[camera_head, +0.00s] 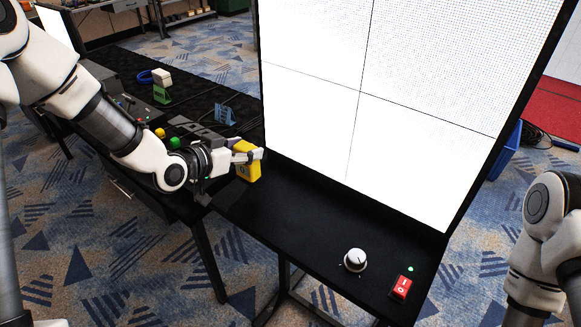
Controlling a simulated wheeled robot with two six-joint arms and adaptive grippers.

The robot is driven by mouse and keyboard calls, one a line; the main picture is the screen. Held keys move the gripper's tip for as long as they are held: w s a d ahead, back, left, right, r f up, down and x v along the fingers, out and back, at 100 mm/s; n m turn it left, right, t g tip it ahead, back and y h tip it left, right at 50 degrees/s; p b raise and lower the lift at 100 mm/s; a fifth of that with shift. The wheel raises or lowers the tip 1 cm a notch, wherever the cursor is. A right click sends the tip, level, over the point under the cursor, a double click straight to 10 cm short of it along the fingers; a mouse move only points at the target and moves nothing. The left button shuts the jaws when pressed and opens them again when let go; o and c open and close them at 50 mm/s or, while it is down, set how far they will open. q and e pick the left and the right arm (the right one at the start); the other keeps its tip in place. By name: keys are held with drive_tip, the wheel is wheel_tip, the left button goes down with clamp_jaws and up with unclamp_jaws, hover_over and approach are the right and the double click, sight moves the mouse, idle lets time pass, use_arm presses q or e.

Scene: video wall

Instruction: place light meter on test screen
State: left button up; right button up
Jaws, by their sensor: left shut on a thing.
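The test screen (310,113) is a tall lit white panel with thin dark dividing lines, standing at the back of a black stand. The light meter (250,174) looks like a small yellow box. My left gripper (250,156) is shut on it, just left of the screen's lower left corner and above the stand's left end. I cannot tell whether the meter touches the screen. My right arm shows at the right edge, but its gripper is out of view.
The black stand's top (300,215) is clear in the middle. A white knob (355,260) and a red switch (401,287) sit at its right end. A dark table (120,62) at the left holds a green stand (161,93) and other small items. A blue bin (507,148) is behind the screen.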

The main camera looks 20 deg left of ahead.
use_arm(q)
drive_tip(key=w+d+f+p, duration=0.1)
drive_tip(key=d, duration=0.2)
drive_tip(key=w+d+f+p, duration=0.1)
drive_tip(key=d+f, duration=0.1)
drive_tip(key=d, duration=0.2)
drive_tip(key=d+f+p, duration=0.1)
drive_tip(key=d+f, duration=0.1)
drive_tip(key=d, duration=0.1)
drive_tip(key=shift+w+d+f, duration=0.1)
drive_tip(key=shift+w+d, duration=0.05)
drive_tip(key=shift+w, duration=0.25)
drive_tip(key=o, duration=1.3)
drive_tip(key=shift+w, duration=0.1)
